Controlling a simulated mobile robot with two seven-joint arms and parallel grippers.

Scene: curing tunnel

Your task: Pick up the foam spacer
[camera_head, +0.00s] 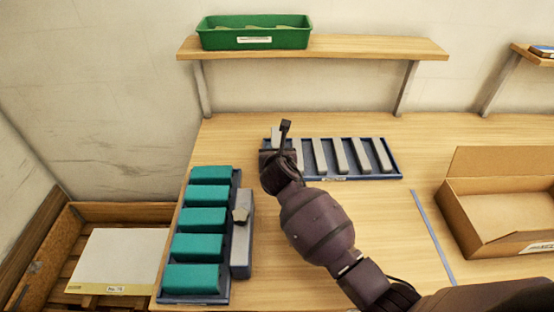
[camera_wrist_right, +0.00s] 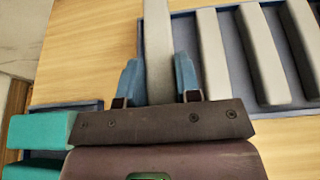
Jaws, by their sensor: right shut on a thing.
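Several light grey bars, which look like the foam spacers, stand in a row in a blue tray (camera_head: 345,178) at the back middle of the table. My right gripper (camera_head: 279,142) is at the left end of this tray. In the right wrist view its two blue-grey fingers (camera_wrist_right: 157,80) are on either side of the leftmost grey foam spacer (camera_wrist_right: 157,35), shut on it. The near end of that spacer is hidden by the gripper. I cannot tell whether it is clear of the tray floor. My left gripper is not in view.
A second blue tray (camera_head: 234,182) with teal blocks (camera_head: 200,220) lies at the left, with a grey device (camera_head: 241,245) beside it. An open cardboard box (camera_head: 500,215) stands at the right. A shelf (camera_head: 360,46) with a green bin (camera_head: 254,38) hangs above the back.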

